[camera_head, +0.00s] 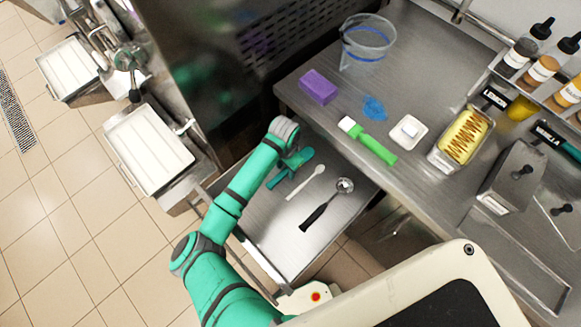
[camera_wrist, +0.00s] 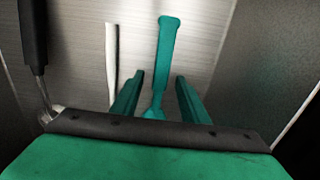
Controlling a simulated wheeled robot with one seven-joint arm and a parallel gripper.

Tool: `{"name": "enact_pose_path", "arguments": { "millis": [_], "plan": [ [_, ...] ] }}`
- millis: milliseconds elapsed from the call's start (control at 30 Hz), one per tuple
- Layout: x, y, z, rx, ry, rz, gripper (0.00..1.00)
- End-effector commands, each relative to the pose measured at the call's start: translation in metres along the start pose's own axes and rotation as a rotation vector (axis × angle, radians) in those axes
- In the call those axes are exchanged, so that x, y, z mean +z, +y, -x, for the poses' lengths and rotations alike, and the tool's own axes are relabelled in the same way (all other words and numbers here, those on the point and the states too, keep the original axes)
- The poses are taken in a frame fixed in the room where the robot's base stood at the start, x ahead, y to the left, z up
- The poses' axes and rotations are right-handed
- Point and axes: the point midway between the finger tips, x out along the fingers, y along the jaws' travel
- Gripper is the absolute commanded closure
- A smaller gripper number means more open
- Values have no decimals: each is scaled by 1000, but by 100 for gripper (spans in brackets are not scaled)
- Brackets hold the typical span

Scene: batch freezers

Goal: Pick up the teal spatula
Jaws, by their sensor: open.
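The teal spatula (camera_wrist: 168,42) lies in the open steel drawer (camera_head: 262,232). In the wrist view its handle runs up the picture, and its lower end is hidden behind my gripper's dark bar. In the head view the spatula's handle end (camera_head: 276,180) shows below my gripper (camera_head: 297,161), which covers the rest. My gripper also shows in the wrist view (camera_wrist: 160,76), open, with one teal finger on each side of the spatula's handle. The fingers appear apart from the handle; their exact height above it is unclear.
A white spoon (camera_head: 305,183) and a black-handled scoop (camera_head: 318,213) lie beside the spatula in the drawer. The counter above holds a purple sponge (camera_head: 318,87), a green-handled brush (camera_head: 374,148) and a clear jug (camera_head: 366,44). Drawer walls (camera_wrist: 285,130) stand close by.

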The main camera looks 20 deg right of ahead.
Motion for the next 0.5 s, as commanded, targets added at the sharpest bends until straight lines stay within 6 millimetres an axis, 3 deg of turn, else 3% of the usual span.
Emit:
{"name": "enact_pose_path", "arguments": {
  "millis": [267,433,500],
  "plan": [
    [1,-1,-3,0,1,2,59],
    [1,-1,-3,0,1,2,100],
    [1,-1,-3,0,0,2,100]
  ]
}}
